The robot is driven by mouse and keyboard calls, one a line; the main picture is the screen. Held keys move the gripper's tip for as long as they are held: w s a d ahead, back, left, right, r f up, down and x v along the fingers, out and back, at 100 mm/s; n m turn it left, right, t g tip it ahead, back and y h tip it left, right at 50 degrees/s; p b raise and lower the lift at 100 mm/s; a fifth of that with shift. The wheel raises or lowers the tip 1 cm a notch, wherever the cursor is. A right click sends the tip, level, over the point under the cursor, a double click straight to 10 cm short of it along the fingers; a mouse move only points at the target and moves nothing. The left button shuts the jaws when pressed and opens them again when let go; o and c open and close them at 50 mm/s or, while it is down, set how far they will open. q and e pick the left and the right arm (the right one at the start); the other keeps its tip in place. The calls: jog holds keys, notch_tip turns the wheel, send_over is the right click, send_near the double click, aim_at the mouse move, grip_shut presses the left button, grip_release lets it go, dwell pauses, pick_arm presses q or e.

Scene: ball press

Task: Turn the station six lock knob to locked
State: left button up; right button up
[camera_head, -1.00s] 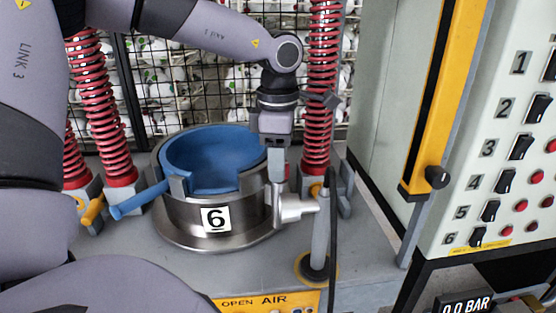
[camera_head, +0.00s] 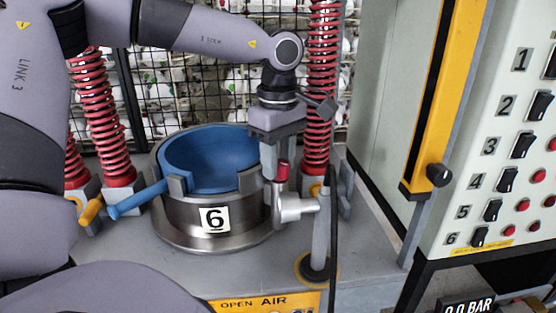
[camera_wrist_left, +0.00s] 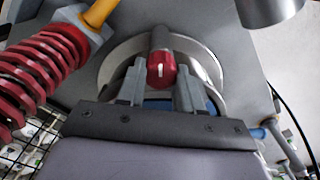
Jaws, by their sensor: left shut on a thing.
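The station six metal pot (camera_head: 190,221) bears a "6" label and holds a blue ring-shaped liner (camera_head: 215,185). The red lock knob (camera_head: 283,171) is at the pot's right side, by a silver fitting (camera_head: 292,208). My left gripper (camera_head: 274,168) comes down over the knob from above. In the left wrist view the red knob (camera_wrist_left: 161,72) shows a white mark and lies between the two grey fingers (camera_wrist_left: 158,84), which are shut on it. Part of the knob is hidden by a finger in the head view. My right gripper is not in view.
A blue handle (camera_head: 137,199) sticks out left of the pot. Red springs (camera_head: 104,125) stand on the left and behind right (camera_head: 320,90). A grey post (camera_head: 321,235) with a black cable is close on the right. A switch panel (camera_head: 500,150) stands farther right.

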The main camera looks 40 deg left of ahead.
pick_arm(q)
jog(key=shift+m, duration=1.3)
jog(key=shift+w+m, duration=0.1)
jog(key=shift+m, duration=0.2)
jog(key=o, duration=0.8)
jog(key=shift+c, duration=0.2)
